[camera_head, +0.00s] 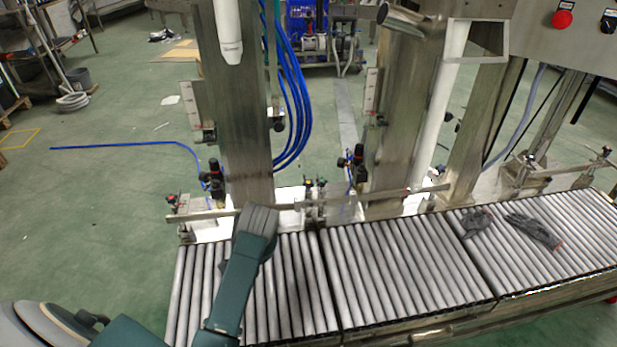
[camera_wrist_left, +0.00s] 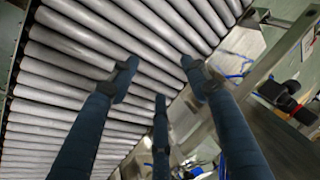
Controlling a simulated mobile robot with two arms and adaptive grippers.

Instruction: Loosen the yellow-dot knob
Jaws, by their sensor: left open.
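Several small dark knobs sit along the steel guide rail behind the roller conveyor in the head view. One knob (camera_head: 171,199) is at the rail's left end, and a pair of knobs (camera_head: 315,182) is near its middle. Their dot colours are too small to tell, so I cannot say which is the yellow-dot knob. My left arm reaches up from the lower left, its wrist over the conveyor's left part near the rail. My left gripper (camera_wrist_left: 160,76) shows in the wrist view with its dark fingers spread and empty over the rollers beside the rail. My right gripper is not in view.
The roller conveyor (camera_head: 385,270) runs across the front, with dark gloves (camera_head: 535,230) on its right part. Steel columns (camera_head: 233,120) stand behind the rail, near blue hoses (camera_head: 290,90). A red button (camera_head: 562,18) is on a panel at upper right. Green floor at left is mostly clear.

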